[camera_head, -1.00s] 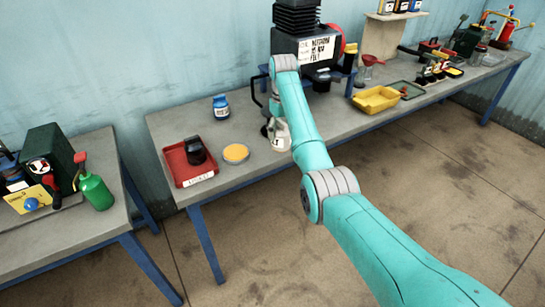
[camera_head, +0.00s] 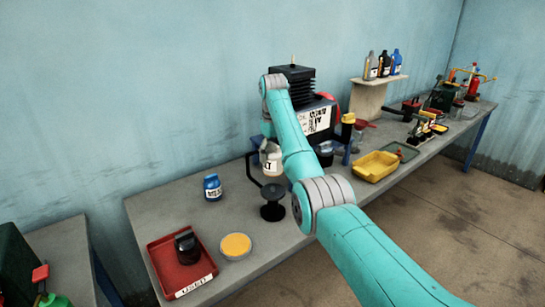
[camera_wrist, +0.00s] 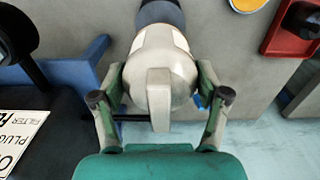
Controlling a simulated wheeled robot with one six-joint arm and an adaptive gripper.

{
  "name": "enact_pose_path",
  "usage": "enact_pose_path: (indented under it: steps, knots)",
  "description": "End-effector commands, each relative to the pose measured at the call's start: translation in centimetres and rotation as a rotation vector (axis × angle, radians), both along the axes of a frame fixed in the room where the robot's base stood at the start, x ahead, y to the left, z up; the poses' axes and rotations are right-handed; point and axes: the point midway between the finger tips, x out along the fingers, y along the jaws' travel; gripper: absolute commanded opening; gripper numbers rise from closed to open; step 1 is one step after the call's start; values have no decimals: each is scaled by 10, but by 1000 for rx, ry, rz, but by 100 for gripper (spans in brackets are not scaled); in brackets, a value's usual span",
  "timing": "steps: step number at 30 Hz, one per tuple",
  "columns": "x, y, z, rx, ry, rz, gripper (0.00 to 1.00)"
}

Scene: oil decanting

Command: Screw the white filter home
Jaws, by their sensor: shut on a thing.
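The white filter (camera_head: 271,162) shows in the head view beside the black machine (camera_head: 304,88), with part of a dark label on it. In the wrist view the pale rounded filter (camera_wrist: 160,62) sits between the fingers. My gripper (camera_wrist: 160,72) is shut on it, one finger at each side. In the head view my gripper (camera_head: 267,146) is partly hidden by my arm. I cannot tell whether the filter touches the machine or any thread. A white label with the words PLUG and FILTER (camera_wrist: 22,135) shows at the lower left of the wrist view.
A black stand (camera_head: 272,205) is just in front of the filter. A blue jar (camera_head: 212,187), a yellow-topped dish (camera_head: 236,245) and a red tray (camera_head: 166,258) with a black item are left. A yellow tray (camera_head: 375,166) lies right. The bench's left part has free room.

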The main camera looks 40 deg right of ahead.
Motion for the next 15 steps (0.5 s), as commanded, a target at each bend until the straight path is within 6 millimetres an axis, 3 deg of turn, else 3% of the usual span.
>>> enact_pose_path:
  steps: [7, 15]
  knots:
    - [0, 0, -4, 0, 0, 0, 47]
    - [-1, 0, -27, 0, 0, 0, 46]
